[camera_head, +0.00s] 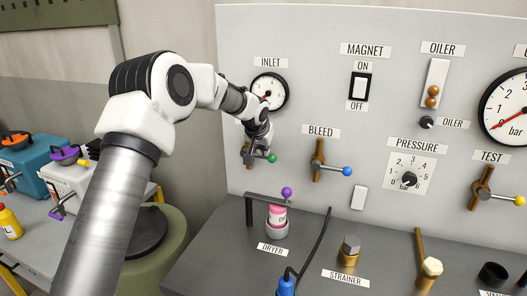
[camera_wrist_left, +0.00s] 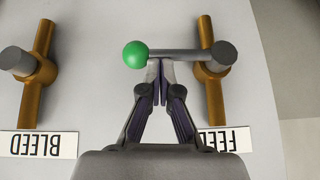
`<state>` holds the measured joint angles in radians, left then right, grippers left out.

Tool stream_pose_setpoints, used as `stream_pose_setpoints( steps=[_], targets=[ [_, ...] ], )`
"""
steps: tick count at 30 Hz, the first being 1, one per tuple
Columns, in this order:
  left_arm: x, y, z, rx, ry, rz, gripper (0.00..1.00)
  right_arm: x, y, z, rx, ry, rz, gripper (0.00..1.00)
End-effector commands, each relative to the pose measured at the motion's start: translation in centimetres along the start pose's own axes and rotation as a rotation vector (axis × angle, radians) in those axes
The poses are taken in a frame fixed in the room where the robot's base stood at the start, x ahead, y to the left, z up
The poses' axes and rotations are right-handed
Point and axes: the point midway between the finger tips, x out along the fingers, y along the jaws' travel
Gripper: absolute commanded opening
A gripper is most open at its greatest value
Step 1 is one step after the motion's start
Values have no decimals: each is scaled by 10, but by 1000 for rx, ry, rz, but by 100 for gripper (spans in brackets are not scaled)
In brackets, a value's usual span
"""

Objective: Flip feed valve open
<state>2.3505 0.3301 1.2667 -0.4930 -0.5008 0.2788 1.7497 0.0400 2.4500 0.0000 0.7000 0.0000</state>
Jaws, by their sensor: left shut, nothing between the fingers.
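The feed valve has a brass body (camera_wrist_left: 213,85) set on the panel and a grey lever ending in a green ball (camera_wrist_left: 135,54). In the head view the green ball (camera_head: 272,158) points to the right, and my left gripper hides much of the valve. The FEED label (camera_wrist_left: 226,139) is partly covered by my gripper in the wrist view. My left gripper (camera_wrist_left: 160,62) is shut and empty, with its fingertips at the lever's edge between ball and body; I cannot tell whether they touch. My right gripper is not in view.
The bleed valve (camera_head: 318,160) with a blue-ball lever (camera_head: 347,171) is right of the feed valve. The inlet gauge (camera_head: 269,92) is just above. The dryer (camera_head: 278,218) with its purple-ball lever (camera_head: 287,191) stands below on the bench (camera_head: 225,262).

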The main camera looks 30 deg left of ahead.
Motion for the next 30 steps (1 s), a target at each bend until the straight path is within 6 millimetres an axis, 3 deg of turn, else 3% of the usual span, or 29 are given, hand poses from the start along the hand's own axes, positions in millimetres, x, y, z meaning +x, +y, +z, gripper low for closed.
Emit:
stream_pose_setpoints(
  steps=[14,20,30],
  targets=[
    [9,4,6,54,2,-80,0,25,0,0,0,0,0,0],
    [22,8,14,127,3,-187,0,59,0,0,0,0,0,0],
    [44,11,28,304,3,-455,0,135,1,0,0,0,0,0]
  ],
)
